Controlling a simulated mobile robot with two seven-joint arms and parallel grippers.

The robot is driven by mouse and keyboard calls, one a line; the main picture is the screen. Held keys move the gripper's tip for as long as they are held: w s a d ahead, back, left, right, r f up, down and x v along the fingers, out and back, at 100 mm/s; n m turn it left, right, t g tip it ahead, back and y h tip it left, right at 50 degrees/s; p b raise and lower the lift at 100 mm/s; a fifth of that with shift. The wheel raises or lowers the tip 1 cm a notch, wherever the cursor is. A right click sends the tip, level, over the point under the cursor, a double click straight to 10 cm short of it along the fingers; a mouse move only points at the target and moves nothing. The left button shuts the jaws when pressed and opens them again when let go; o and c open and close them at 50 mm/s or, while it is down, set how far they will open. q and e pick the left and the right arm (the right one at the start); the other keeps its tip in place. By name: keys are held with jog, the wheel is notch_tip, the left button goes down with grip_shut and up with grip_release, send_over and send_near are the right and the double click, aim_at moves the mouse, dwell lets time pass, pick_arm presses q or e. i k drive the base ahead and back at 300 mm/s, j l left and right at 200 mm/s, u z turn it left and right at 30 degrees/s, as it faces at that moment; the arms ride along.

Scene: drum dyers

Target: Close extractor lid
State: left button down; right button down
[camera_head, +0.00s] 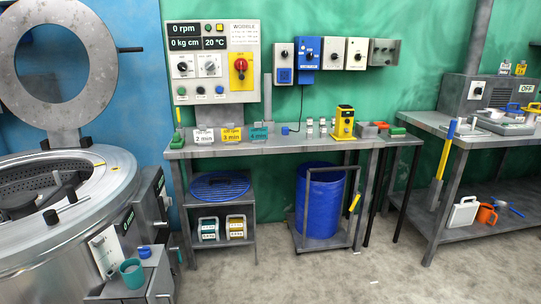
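The extractor (75,245) is a large round metal drum at the left, partly cut off by the picture edge. Its lid (88,95) is a metal ring with a round opening, standing upright above the drum on a hinge arm at the back. The lid is open, and a dark handle (130,49) sticks out from its right side. The perforated basket shows inside the drum's mouth. Neither of my grippers is in view.
A workbench (255,148) with small items stands right of the extractor, below a control panel (213,62). A teal cup (132,272) sits on a ledge at the drum's front. A blue barrel (320,200) stands under the bench. The floor in front is clear.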

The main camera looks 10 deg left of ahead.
aim_at(63, 123)
jog(key=i+j+u, duration=0.1)
jog(key=i+u, duration=0.25)
jog(key=i, duration=0.35)
jog(key=i+l+u, duration=0.1)
jog(key=i+u, duration=0.2)
jog(key=i, duration=0.45)
